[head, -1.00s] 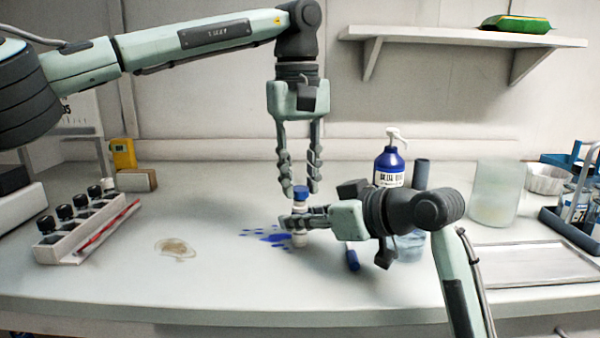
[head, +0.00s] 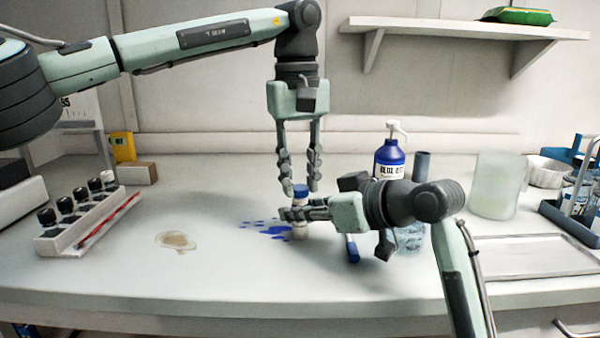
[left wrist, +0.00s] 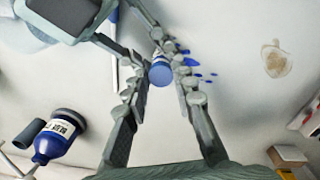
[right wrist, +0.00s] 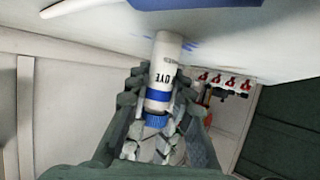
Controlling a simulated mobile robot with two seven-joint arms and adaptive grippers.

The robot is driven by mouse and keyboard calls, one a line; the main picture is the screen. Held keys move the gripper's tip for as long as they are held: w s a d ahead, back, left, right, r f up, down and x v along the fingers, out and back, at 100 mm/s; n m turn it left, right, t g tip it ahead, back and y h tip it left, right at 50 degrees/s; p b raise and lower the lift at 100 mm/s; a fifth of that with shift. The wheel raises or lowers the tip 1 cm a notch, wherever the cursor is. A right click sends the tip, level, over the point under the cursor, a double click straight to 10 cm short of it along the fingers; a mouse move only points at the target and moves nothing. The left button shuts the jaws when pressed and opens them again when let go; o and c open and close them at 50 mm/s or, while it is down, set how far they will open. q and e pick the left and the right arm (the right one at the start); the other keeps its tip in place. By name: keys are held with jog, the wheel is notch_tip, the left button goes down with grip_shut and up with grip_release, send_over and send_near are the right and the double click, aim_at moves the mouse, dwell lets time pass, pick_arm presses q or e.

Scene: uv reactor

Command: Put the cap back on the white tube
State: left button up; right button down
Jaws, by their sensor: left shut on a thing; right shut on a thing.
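The white tube (head: 299,232) is upright over the bench with a blue cap (head: 301,190) at its top. My right gripper (head: 298,213) is shut around the tube's upper part. My left gripper (head: 301,191) points straight down from above, its fingertips shut on the cap. In the left wrist view the cap (left wrist: 161,74) sits between the fingertips. In the right wrist view the tube (right wrist: 166,58) shows "DYE" lettering and a blue band, with the cap (right wrist: 155,121) in line beyond it. I cannot tell whether the cap is fully seated.
A blue spill (head: 270,230) lies beside the tube, and a blue marker-like stick (head: 352,249) to its right. A blue pump bottle (head: 390,160) stands behind my right arm. A vial rack (head: 85,225) is at left, a metal tray (head: 530,256) at right. The bench front is clear.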

pick_arm(q)
jog(key=m, duration=0.5)
jog(key=shift+m, duration=0.4)
jog(key=m, duration=0.7)
jog(key=o, duration=0.7)
jog(key=shift+c, duration=0.2)
jog(key=shift+r, duration=2.25)
